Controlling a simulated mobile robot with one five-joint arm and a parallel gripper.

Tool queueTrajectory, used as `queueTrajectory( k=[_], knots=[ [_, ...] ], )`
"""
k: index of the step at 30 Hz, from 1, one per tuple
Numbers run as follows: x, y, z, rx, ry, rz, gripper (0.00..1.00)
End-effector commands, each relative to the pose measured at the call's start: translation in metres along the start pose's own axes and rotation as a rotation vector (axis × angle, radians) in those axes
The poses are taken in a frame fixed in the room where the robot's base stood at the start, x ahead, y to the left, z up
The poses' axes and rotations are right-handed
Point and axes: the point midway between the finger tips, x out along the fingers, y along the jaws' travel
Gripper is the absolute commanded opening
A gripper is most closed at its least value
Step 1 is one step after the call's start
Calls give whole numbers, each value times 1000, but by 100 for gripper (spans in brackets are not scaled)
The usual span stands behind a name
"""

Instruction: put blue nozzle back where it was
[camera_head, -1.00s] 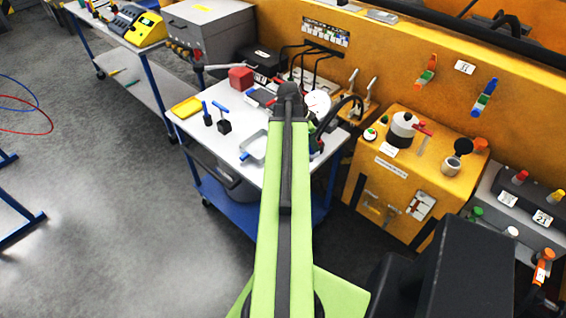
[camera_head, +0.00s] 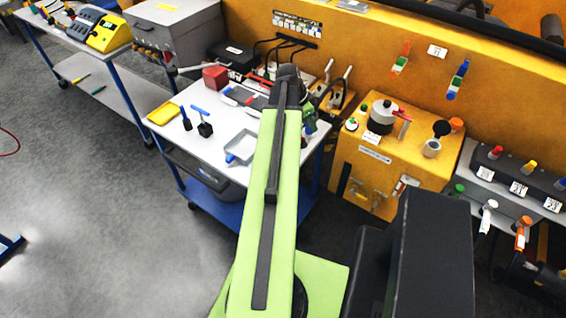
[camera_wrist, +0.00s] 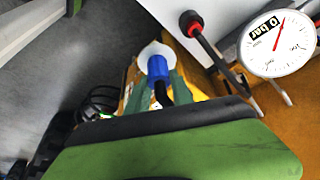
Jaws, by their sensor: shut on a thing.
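The blue nozzle (camera_wrist: 157,68), with a white rounded end, sits between the green fingers of my gripper (camera_wrist: 158,82) in the wrist view. My gripper is shut on it, and a dark piece shows just below the nozzle. In the head view my gripper and the nozzle are hidden behind my green arm, which reaches over the white-topped cart. I cannot tell which spot the nozzle came from.
A white pressure gauge (camera_wrist: 278,46) and a red-and-black tool (camera_wrist: 205,42) are close right of the nozzle. The cart holds a grey tray (camera_head: 240,146), red box (camera_head: 215,77) and yellow tray (camera_head: 163,113). A yellow cabinet (camera_head: 375,160) stands right of the cart; open floor lies left.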

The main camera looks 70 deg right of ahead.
Motion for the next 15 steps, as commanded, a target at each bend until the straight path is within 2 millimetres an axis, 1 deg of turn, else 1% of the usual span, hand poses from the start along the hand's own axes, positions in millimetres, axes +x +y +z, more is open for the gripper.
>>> queueTrajectory(
  k=[1, 3, 5, 6, 8, 15],
  knots=[
    [-1, 1, -10, 3, 0, 1, 0],
    [2, 3, -15, 1, 0, 1, 0],
    [3, 3, -13, -1, 0, 0, 0],
    [5, 3, -8, -1, 0, 0, 0],
    [9, 2, 4, -2, 0, -1, 0],
    [24, -4, 77, -4, 1, -2, 0]
  ],
)
